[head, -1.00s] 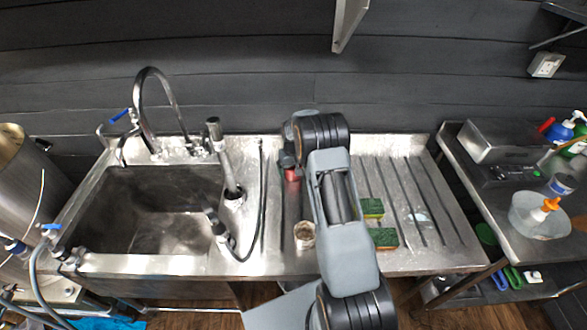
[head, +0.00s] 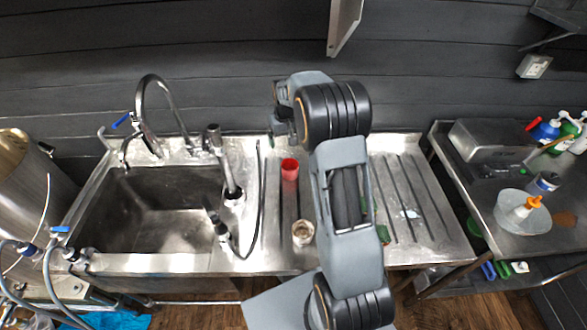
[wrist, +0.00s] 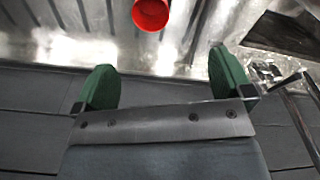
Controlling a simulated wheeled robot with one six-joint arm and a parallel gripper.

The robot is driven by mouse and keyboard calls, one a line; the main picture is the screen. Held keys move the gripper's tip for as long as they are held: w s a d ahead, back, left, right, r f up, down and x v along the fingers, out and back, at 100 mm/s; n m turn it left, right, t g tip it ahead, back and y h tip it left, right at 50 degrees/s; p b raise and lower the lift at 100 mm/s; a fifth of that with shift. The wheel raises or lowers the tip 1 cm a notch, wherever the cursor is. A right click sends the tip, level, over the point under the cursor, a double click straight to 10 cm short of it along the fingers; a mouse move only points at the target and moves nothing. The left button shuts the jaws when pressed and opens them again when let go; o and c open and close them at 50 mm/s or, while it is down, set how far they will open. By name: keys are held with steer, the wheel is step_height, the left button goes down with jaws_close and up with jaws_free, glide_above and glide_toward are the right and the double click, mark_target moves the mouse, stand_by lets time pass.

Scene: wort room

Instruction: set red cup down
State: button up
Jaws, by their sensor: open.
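The red cup (head: 289,169) stands upright on the ribbed steel drainboard, right of the sink, near the back. It also shows at the top of the wrist view (wrist: 151,13), cut off by the frame edge. My gripper (wrist: 158,82) is open and empty, its two green fingers wide apart. The cup lies beyond the fingertips, apart from them. In the head view my gripper (head: 281,128) is raised above and behind the cup, partly hidden by my own wrist.
A small jar (head: 303,233) stands in front of the cup. The sink (head: 150,215) with its faucet (head: 143,115) and a hose (head: 259,200) lies left. A side table (head: 520,235) at right holds a white bowl (head: 515,212). The right drainboard is partly hidden by my arm.

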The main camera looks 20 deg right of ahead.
steer(key=s+a+r+t, duration=0.1)
steer(key=s+a+r, duration=0.2)
steer(key=s+r, duration=0.4)
steer(key=s+a+r+t, duration=0.2)
steer(key=s+a+r, duration=0.2)
steer(key=s+r, duration=0.3)
steer(key=s+a+t, duration=0.1)
steer(key=s+a, duration=0.1)
steer(key=s, duration=1.1)
steer(key=shift+s+a+t, duration=0.15)
steer(key=shift+a+t, duration=0.1)
steer(key=shift+t, duration=0.05)
steer(key=shift+f, duration=0.1)
step_height(320, 180, down, 5)
steer(key=b, duration=0.4)
